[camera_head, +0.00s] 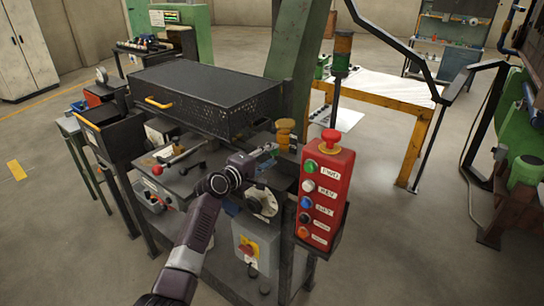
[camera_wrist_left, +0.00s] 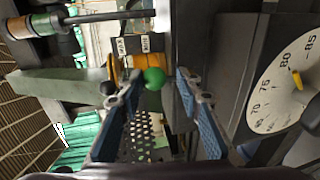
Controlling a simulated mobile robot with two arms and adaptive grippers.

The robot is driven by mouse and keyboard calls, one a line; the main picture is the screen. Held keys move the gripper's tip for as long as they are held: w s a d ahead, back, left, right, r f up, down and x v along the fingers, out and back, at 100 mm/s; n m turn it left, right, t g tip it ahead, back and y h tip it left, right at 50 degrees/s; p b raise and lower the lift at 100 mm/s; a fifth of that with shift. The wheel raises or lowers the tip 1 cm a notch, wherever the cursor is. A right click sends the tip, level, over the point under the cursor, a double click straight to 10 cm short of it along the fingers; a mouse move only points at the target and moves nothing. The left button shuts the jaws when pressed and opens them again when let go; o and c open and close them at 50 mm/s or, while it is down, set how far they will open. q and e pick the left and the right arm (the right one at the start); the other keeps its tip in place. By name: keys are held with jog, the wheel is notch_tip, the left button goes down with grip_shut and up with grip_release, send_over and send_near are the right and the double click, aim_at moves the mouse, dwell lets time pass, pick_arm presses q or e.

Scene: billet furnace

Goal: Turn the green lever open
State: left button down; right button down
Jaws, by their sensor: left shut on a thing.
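The green ball knob of the lever (camera_wrist_left: 154,78) shows in the left wrist view between the fingertips of my left gripper (camera_wrist_left: 160,84). In the head view my left gripper (camera_head: 266,158) reaches in from below to the front of the furnace machine, just left of the red button box. The lever's shaft is mostly hidden there by the fingers. My right gripper is in neither view.
A red button box (camera_head: 325,190) with a red mushroom button stands close right of the gripper. A white dial (camera_wrist_left: 285,90) sits beside the fingers. The black perforated furnace cover (camera_head: 205,92) is behind.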

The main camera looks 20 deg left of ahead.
pick_arm(q)
jog(key=shift+w+a+f+n+g+h, duration=0.1)
jog(key=shift+a+f+n+g+h, duration=0.2)
jog(key=shift+n, duration=0.5)
jog(key=shift+d+f, duration=0.1)
jog(key=c, duration=1.8)
grip_release()
jog(key=o, duration=0.5)
jog(key=shift+w+d+f, duration=0.15)
jog(key=shift+w+f, duration=0.05)
jog(key=shift+w, duration=0.1)
jog(key=shift+o, duration=1)
jog(key=shift+w, duration=0.25)
jog(key=shift+s+a+r, duration=0.3)
jog(key=shift+s, duration=0.1)
jog(key=v, duration=1.1)
jog(key=shift+s, duration=0.15)
